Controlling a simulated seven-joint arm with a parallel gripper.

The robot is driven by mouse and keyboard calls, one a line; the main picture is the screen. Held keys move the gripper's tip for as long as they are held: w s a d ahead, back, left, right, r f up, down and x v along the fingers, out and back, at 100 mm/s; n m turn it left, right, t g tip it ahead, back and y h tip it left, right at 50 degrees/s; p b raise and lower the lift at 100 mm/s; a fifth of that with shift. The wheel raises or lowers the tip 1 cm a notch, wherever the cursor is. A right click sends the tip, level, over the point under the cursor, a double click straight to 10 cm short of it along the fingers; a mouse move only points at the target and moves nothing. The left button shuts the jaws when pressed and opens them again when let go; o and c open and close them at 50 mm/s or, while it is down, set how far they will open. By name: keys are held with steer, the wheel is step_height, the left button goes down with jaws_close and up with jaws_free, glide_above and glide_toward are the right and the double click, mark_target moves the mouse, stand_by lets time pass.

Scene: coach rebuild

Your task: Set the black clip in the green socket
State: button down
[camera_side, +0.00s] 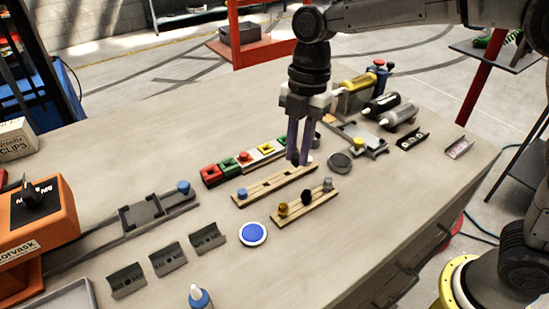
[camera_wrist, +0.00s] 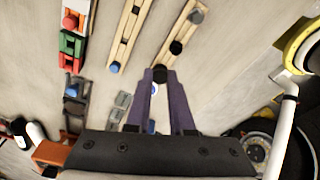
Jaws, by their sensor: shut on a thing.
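My gripper (camera_side: 299,162) points straight down with its purple fingers above the far end of the back wooden rack. It is shut on a small dark piece, the black clip (camera_wrist: 160,73), seen between the fingertips in the wrist view and mostly hidden by the fingers in the side view. The green socket (camera_side: 229,167) sits in a row of coloured blocks left of my gripper, beside a red block (camera_side: 211,176). It also shows in the wrist view (camera_wrist: 70,43). The clip is apart from the socket.
The back rack (camera_side: 268,187) carries a blue piece (camera_side: 242,194). The front rack (camera_side: 294,211) holds gold, black (camera_side: 306,197) and grey pieces. A blue disc (camera_side: 253,233) lies in front. The front right of the table is clear.

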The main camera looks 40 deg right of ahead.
steer(key=s+d+r, duration=0.3)
steer(key=s, duration=0.3)
steer(key=w+r+m, duration=0.2)
steer(key=w, duration=1.1)
steer(key=shift+m, duration=0.6)
steer(key=shift+w+d+f, duration=1)
steer(key=shift+w+f, duration=0.4)
steer(key=shift+f, duration=0.45)
steer(key=shift+w+d+f, duration=1)
steer(key=shift+w+f, duration=0.35)
steer(key=shift+f, duration=0.45)
steer(key=shift+w+d+f, duration=1)
steer(key=shift+w+f, duration=0.4)
steer(key=shift+f, duration=0.45)
steer(key=shift+f, duration=1.1)
